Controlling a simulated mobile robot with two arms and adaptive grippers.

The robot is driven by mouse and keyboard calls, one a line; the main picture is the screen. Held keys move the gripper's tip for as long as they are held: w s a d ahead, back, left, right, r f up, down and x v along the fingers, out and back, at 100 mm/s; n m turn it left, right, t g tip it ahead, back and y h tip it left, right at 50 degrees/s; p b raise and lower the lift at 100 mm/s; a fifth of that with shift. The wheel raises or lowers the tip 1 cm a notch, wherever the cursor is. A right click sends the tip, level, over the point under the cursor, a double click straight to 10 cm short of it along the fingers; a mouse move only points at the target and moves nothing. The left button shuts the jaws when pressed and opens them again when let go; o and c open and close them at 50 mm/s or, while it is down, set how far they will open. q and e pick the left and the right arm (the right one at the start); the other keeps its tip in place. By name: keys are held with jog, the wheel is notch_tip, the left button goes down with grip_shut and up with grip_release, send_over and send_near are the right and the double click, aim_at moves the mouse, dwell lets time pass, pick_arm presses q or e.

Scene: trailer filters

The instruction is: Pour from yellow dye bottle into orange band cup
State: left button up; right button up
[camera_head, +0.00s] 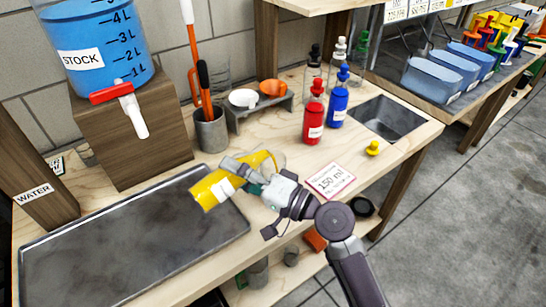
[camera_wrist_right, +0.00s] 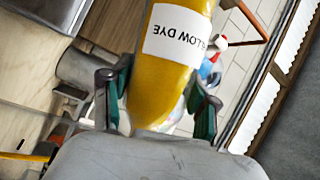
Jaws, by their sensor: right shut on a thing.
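The yellow dye bottle (camera_head: 212,190) is tilted well over, above the right end of the metal tray. My right gripper (camera_head: 250,174) is shut around it, and the fingers show on both sides of the bottle in the right wrist view (camera_wrist_right: 155,97). Its label, partly cut off, is upside down there. A clear rounded part shows at the bottle's right end in the head view; I cannot tell whether it is the bottle's shoulder or another vessel. I cannot make out a cup with an orange band for sure. My left gripper is out of view.
The dark tray (camera_head: 120,258) fills the bench's front left. A yellow stopper (camera_head: 372,148) and a 150 ml card (camera_head: 331,181) lie to the right. Red (camera_head: 314,118) and blue (camera_head: 337,107) bottles stand behind. An orange bowl (camera_head: 273,88) sits on a small shelf.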

jog(key=shift+w+d+r+m+t+y, duration=0.15)
jog(key=shift+r+m+t+y, duration=0.15)
jog(key=shift+r+m, duration=0.5)
dwell(2.3)
